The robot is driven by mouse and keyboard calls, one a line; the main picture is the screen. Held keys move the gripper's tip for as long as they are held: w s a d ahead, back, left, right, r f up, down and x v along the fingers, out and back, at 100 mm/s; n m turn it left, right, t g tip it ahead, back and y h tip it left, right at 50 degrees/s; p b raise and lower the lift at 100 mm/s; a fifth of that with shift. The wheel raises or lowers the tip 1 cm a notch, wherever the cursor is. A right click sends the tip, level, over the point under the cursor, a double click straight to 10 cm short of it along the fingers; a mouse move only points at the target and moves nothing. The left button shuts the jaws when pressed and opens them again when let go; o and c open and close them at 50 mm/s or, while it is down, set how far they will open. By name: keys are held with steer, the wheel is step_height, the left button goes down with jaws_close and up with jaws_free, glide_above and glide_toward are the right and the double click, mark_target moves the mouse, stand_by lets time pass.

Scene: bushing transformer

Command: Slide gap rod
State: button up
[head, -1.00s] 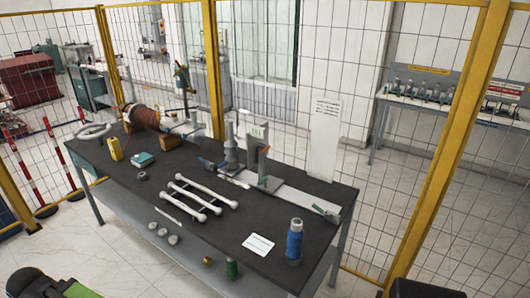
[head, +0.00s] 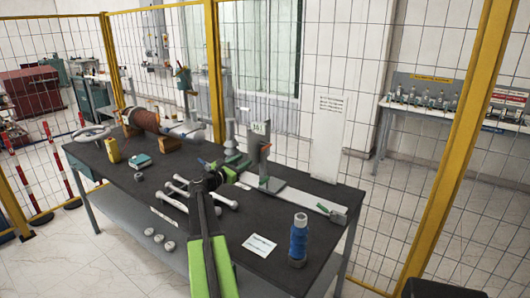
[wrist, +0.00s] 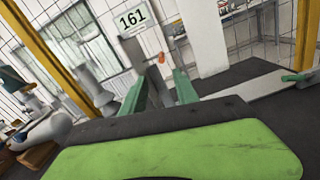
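A pale flat rail (head: 300,199) lies along the far side of the dark table. A grey upright post (head: 264,165) with a red-orange tip stands on it, with a green part at its foot. A sign panel stands behind it; the wrist view shows 161 on this panel (wrist: 131,19). I cannot tell for sure which piece is the gap rod. My gripper (head: 236,166) is left of the post, above the table. In the wrist view its green fingers (wrist: 157,82) are apart, and the grey post (wrist: 155,88) shows between them, seemingly beyond the tips.
White rods (head: 175,196) lie partly under my arm. A blue bottle-shaped piece (head: 299,238) and a white card (head: 259,245) are at the near right. A brown coil (head: 145,118) and a yellow item (head: 113,150) are at the left. A fence surrounds the table.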

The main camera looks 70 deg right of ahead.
mark_target(265, 147)
steer(key=x, duration=1.7)
steer(key=shift+c, duration=0.2)
jaws_close()
steer(key=shift+w, duration=0.2)
